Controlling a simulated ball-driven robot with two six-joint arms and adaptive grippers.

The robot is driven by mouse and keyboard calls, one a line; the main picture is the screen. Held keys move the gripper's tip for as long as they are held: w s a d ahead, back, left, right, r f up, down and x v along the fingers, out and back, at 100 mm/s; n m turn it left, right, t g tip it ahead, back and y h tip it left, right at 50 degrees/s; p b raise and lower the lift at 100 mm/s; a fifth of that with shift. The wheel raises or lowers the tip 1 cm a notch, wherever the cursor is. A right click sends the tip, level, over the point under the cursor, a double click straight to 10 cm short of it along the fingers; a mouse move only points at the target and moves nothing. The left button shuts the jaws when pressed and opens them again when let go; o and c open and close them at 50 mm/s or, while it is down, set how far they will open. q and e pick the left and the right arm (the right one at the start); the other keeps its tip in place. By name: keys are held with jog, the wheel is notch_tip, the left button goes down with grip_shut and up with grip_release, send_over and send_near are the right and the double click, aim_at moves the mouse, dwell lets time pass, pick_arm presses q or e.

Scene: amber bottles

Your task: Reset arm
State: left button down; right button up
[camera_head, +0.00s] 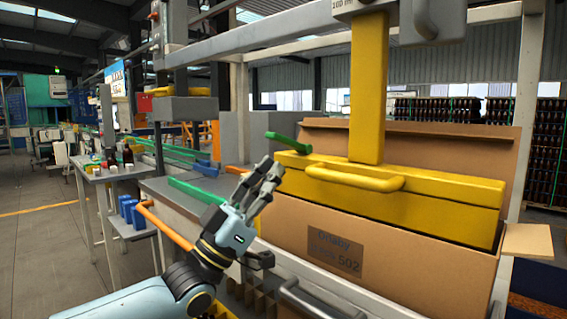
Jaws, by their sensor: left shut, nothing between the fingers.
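My left arm comes in from the lower left. Its gripper (270,172) points up and to the right, with its fingers close together and nothing between them. It is raised in front of the grey machine frame, left of a yellow press head and an open cardboard box (290,238). From this single view I cannot tell whether the fingers touch the box. My right gripper is not in view.
The yellow press head (420,195) with a handle fills the box's opening. A green lever (289,142) sits behind the fingers. A small table (112,172) with bottles stands at left. Dark bottle racks (440,110) stand at the back right. Open floor lies at far left.

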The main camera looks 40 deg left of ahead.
pick_arm(q)
jog(key=s+a+f+n+g+y+b, duration=0.1)
jog(key=s+f+n+g+y+b, duration=0.15)
jog(key=f, duration=1.35)
jog(key=s+f+n+g+y+b, duration=0.1)
jog(key=s+f+g+y, duration=0.25)
jog(key=f, duration=1.25)
jog(key=s+a+f+n+g+y+b, duration=0.15)
jog(key=f+g+y, duration=0.25)
jog(key=f, duration=1.1)
jog(key=s+d+f+g, duration=0.2)
jog(key=s+f+g, duration=0.2)
jog(key=s+f, duration=0.55)
jog(key=s+d+f+g, duration=0.3)
jog(key=s+f+g, duration=0.2)
jog(key=s+f, duration=0.45)
jog(key=s+f+m+g, duration=0.1)
jog(key=s+f+g, duration=0.2)
jog(key=s, duration=0.5)
jog(key=s+d+f+g, duration=0.1)
jog(key=s+f+g, duration=0.2)
jog(key=s+f, duration=0.2)
jog(key=s, duration=0.3)
jog(key=shift+s+d+m+h+b, duration=0.15)
jog(key=shift+d+m+h+b, duration=0.05)
jog(key=shift+m+h+b, duration=0.2)
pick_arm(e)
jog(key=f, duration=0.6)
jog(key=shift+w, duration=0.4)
